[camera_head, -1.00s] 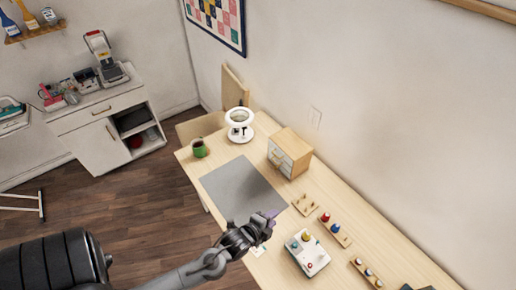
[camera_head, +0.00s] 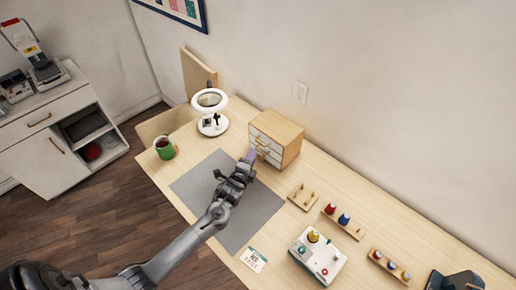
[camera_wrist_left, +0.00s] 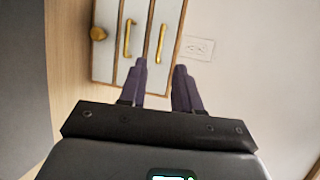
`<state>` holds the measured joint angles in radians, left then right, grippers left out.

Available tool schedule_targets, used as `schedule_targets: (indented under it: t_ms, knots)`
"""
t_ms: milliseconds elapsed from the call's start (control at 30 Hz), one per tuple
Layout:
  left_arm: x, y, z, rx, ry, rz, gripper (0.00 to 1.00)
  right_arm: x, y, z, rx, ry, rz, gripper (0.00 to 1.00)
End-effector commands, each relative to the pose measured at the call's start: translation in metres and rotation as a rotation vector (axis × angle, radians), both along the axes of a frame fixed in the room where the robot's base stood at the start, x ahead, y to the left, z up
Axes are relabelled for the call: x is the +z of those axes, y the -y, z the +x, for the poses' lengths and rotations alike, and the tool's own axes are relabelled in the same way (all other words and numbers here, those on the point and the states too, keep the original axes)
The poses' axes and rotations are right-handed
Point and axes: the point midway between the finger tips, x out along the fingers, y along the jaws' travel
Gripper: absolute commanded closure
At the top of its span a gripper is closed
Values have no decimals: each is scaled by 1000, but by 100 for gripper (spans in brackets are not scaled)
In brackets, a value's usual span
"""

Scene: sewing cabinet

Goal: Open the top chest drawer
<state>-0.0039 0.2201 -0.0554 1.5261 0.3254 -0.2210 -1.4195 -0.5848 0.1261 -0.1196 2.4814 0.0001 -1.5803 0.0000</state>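The small wooden chest (camera_head: 285,135) stands on the table against the wall, its white drawer fronts facing my left gripper (camera_head: 250,157). In the left wrist view the chest appears sideways, with the top drawer (camera_wrist_left: 170,20) on the right. The top drawer's gold handle (camera_wrist_left: 161,43) and the middle drawer's gold handle (camera_wrist_left: 128,38) are bars; the lowest drawer has a round gold knob (camera_wrist_left: 98,33). The drawers look closed. My left gripper's dark purple fingers (camera_wrist_left: 163,78) are apart and empty, pointing at the chest, with the top handle ahead of the gap. My right gripper is not in view.
A grey mat (camera_head: 240,210) lies under my left arm. A white magnifier lamp (camera_head: 211,110) and a green mug (camera_head: 164,148) stand left of the chest. Wooden spool racks (camera_head: 303,197) and a white device (camera_head: 318,257) stand to the right.

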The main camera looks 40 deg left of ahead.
Motion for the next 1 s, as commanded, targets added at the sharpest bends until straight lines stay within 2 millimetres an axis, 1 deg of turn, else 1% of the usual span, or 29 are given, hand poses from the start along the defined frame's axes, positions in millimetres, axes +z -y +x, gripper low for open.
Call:
schedule_targets:
  t_ms: [33,200,300,467,667,933,967,1000]
  knots:
    - [-2,-2,9,0,1,-1,67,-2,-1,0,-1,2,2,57]
    - [-8,-11,35,0,2,-2,67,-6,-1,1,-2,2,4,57]
    - [-11,-16,49,1,2,-1,67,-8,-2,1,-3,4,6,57]
    - [-15,-21,64,0,0,-1,67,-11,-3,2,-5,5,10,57]
    - [-16,-24,72,0,0,-1,67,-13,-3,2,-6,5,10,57]
    - [-16,-24,73,-1,0,-1,67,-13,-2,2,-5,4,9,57]
    - [-16,-24,73,-1,0,-1,69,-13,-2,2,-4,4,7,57]
    - [-16,-24,73,-1,0,-1,75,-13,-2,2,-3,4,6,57]
